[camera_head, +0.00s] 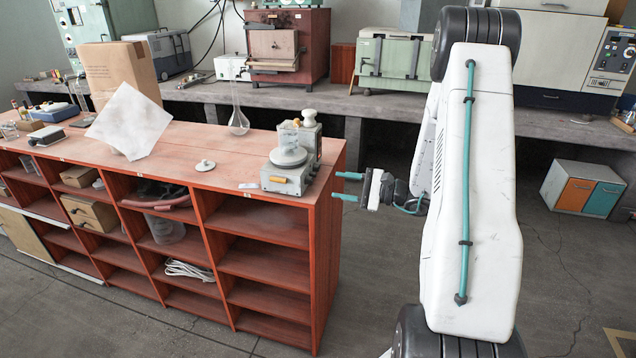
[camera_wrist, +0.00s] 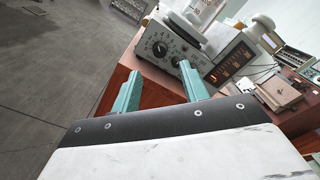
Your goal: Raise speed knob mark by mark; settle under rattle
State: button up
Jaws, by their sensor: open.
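A small grey device (camera_head: 288,178) with a round plate on top and a clear beaker (camera_head: 288,136) on it stands at the right end of the red-brown shelf bench. In the wrist view its front panel (camera_wrist: 172,46) shows a round dark dial (camera_wrist: 160,48) and a smaller control beside it. My gripper (camera_head: 337,186) is open and empty, just right of the bench end and apart from the device. In the wrist view its teal fingers (camera_wrist: 159,70) point toward the panel, with a gap between.
A second device (camera_wrist: 228,62) with a lit red-orange display stands close beside the first. A white lid (camera_head: 205,165), a flask (camera_head: 238,122), a tilted white sheet (camera_head: 130,122) and a cardboard box (camera_head: 118,70) are on the bench (camera_head: 200,185).

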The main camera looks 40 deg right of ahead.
aim_at(312, 181)
jog(key=x, duration=0.7)
jog(key=shift+w+a, duration=0.2)
grip_shut()
